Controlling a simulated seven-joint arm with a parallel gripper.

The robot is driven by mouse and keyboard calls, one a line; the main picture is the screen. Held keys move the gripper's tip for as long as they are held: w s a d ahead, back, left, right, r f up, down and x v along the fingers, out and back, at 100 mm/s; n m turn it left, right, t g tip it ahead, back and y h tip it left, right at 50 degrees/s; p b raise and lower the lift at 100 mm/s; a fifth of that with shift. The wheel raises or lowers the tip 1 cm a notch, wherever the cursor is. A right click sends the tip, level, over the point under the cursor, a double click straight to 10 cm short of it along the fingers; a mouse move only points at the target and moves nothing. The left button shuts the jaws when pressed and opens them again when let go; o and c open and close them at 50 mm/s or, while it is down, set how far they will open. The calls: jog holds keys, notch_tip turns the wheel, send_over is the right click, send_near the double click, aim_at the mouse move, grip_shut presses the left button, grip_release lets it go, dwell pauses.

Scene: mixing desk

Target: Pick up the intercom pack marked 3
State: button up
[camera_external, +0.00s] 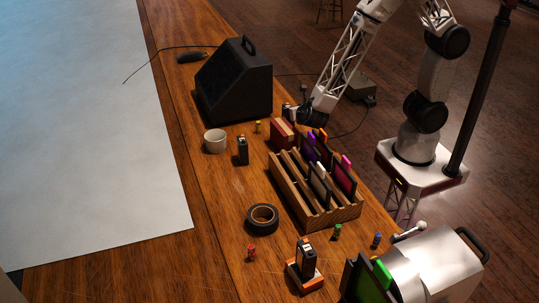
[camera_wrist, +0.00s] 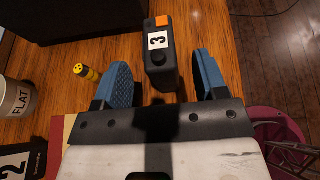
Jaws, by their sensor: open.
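The intercom pack marked 3 (camera_wrist: 160,60) is a black block with a white label and an orange patch. It stands on the wooden desk in the wrist view, between the two blue fingers. My gripper (camera_wrist: 161,72) is open, with a gap showing on each side of the pack. In the external view my gripper (camera_external: 296,112) is low over the desk, right of the black speaker. A black pack marked 2 (camera_wrist: 20,163) shows at lower left in the wrist view, and also in the external view (camera_external: 243,151).
A yellow peg (camera_wrist: 86,72) and a cup marked FLAT (camera_wrist: 14,98) stand left of my gripper. The black speaker (camera_external: 232,85) is close by. A red box (camera_external: 282,136) and a slotted wooden rack (camera_external: 290,190) stand nearer the camera. Another pack sits in an orange-based holder (camera_external: 305,262).

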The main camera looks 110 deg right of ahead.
jog(key=shift+d, duration=0.15)
jog(key=shift+x, duration=2.35)
jog(key=shift+f, duration=0.1)
jog(key=c, duration=1.2)
jog(key=shift+r, duration=0.2)
